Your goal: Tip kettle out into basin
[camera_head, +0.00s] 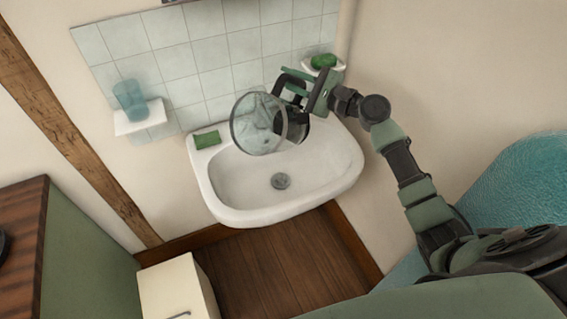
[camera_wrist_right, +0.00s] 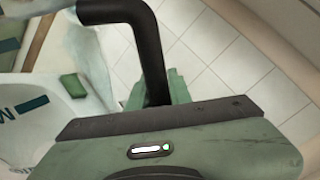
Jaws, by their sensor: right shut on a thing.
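The kettle (camera_head: 257,124) is a clear glass one with a black handle (camera_head: 290,84). It is tilted over on its side above the back of the white basin (camera_head: 232,207). My right gripper (camera_head: 303,91) is shut on the handle, at the basin's back right. In the right wrist view the black handle (camera_wrist_right: 150,45) runs up from my gripper, and the kettle's marked clear side (camera_wrist_right: 30,105) shows at left. I cannot tell whether water is in the kettle or running out. The basin's drain (camera_head: 281,181) is visible. My left gripper is out of view.
A green soap bar (camera_head: 207,139) lies on the basin's back left rim; it shows in the right wrist view (camera_wrist_right: 73,86). A blue tumbler (camera_head: 130,99) stands on a wall shelf (camera_head: 137,124). Another green bar (camera_head: 323,61) sits in a wall dish. The tiled wall (camera_head: 205,50) is close behind.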

